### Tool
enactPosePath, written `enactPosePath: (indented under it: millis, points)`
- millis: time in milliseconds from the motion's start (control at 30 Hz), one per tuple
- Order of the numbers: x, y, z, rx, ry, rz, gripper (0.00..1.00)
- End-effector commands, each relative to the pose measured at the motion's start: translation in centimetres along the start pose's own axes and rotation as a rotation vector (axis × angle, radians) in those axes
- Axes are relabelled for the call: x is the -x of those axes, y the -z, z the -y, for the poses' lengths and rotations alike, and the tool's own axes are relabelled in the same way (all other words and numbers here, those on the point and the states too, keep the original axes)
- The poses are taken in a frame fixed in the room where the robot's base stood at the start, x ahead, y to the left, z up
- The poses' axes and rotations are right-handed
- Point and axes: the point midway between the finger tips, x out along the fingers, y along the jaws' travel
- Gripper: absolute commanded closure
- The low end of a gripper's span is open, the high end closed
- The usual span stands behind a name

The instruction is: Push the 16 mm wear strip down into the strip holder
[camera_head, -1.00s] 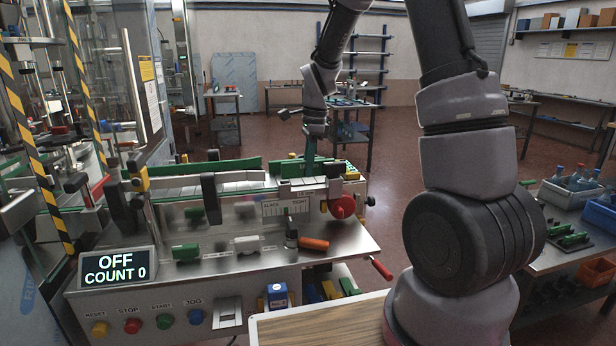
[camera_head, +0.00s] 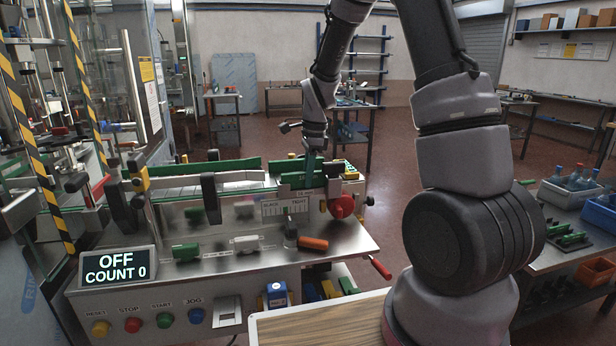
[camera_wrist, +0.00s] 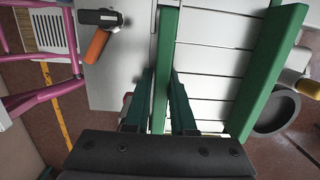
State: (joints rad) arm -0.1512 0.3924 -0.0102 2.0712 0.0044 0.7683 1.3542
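The wear strip (camera_head: 297,182) is a green bar standing lengthwise along the near side of the conveyor, over the strip holder (camera_head: 307,191). How deep it sits in the holder cannot be told. In the wrist view the strip (camera_wrist: 164,60) runs straight up the picture between my fingers. My gripper (camera_head: 310,172) points down at the strip from above. In the wrist view my gripper's (camera_wrist: 163,80) two dark green fingers lie one on each side of the strip, with their tips against it. The holder is hidden under the strip there.
A red knob (camera_head: 342,206) stands right of the strip. An orange handle (camera_head: 312,243) and a SLACK/TIGHT plate (camera_head: 285,207) are in front. The display (camera_head: 115,267) reads OFF, COUNT 0.

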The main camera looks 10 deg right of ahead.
Motion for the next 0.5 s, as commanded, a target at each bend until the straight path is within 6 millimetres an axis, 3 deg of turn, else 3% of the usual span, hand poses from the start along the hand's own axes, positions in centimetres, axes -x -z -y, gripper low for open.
enactPosePath:
  millis: [33, 267, 367, 500]
  points:
    - [-0.9, 0.2, -0.5, 0.001, -0.018, -0.004, 0.51]
    - [-0.5, 0.2, -0.5, 0.002, -0.017, -0.005, 0.51]
    - [0.7, 0.1, -0.4, 0.001, -0.015, -0.004, 0.51]
    - [3.8, 0.0, -0.2, 0.001, -0.008, -0.003, 0.51]
